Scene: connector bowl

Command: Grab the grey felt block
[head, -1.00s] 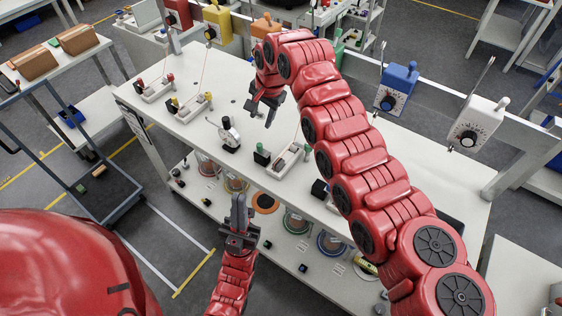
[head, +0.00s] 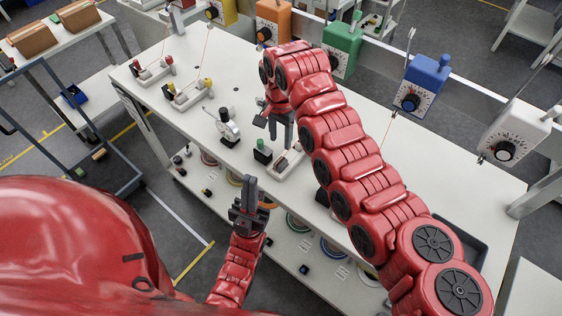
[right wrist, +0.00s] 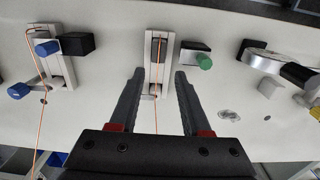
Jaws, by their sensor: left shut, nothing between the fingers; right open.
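In the right wrist view a dark grey block (right wrist: 159,48), which I take for the felt block, sits in the upper part of a narrow white holder (right wrist: 148,73). An orange wire runs along the holder. My right gripper (right wrist: 159,73) is open and empty, its fingertips on either side of the holder's lower part, short of the block. In the head view my right gripper (head: 278,135) points down over the table by the white holder (head: 283,176); the block is hidden there. My left gripper (head: 247,192) is shut and empty, in front of the table's near edge.
A black block with a green cap (right wrist: 193,56) stands close right of the holder. A black-and-metal device (right wrist: 280,65) and a small light block (right wrist: 270,88) are farther right. Another holder (right wrist: 60,72) lies left. Tension boxes, one blue (head: 422,84), line the back.

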